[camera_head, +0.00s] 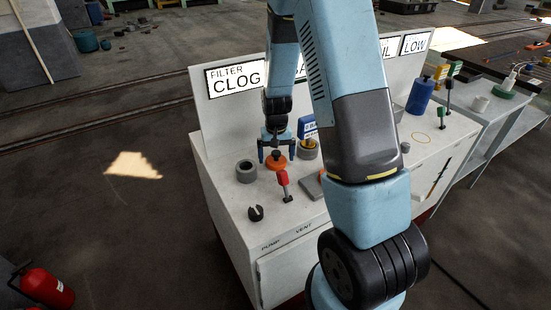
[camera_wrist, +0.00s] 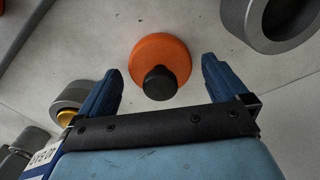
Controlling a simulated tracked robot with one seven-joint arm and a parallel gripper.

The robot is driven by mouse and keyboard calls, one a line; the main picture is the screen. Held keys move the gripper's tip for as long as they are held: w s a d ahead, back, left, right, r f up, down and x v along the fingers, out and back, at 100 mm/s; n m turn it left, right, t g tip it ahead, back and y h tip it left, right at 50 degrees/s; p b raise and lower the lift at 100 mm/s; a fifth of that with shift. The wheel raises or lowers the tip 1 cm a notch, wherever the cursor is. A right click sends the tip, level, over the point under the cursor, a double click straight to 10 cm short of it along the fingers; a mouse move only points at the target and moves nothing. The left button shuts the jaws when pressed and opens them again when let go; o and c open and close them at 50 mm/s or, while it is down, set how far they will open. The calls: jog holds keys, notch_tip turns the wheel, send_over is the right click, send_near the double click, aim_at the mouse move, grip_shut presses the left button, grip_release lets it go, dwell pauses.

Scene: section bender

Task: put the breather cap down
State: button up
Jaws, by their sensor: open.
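The breather cap, which I take to be the orange disc with a black knob (camera_head: 277,165), is on the pale top of the bench (camera_head: 232,200). In the wrist view the cap (camera_wrist: 150,48) lies between my fingers, with a gap on each side. My gripper (camera_head: 277,155) points down over the cap and is open. In the wrist view both blue fingers of my gripper (camera_wrist: 160,72) are spread and touch nothing that I can see. The exact height of the fingers above the bench top is hard to tell.
A grey ring (camera_head: 246,172) stands left of the cap. A grey cup with yellow inside (camera_head: 308,153) and a blue-and-white container (camera_head: 307,128) stand right of it. A red-handled lever (camera_head: 283,180) rises in front. The sign panel (camera_head: 228,95) is behind.

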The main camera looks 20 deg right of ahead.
notch_tip(320, 180, up, 11)
jog(key=shift+f, duration=0.1)
notch_tip(320, 180, up, 9)
jog(key=t, duration=0.1)
send_over(276, 152)
jog(key=s, duration=0.4)
jog(key=s+r+n+t, duration=0.1)
jog(key=s+r+t, duration=0.1)
jog(key=s+r, duration=0.5)
jog(key=s+r+n+t, duration=0.1)
jog(key=s+r+t, duration=0.1)
jog(key=s+r, duration=0.6)
jog(key=s, duration=0.7)
jog(key=shift+t, duration=0.3)
jog(key=shift+a, duration=0.1)
jog(key=shift+c, duration=0.3)
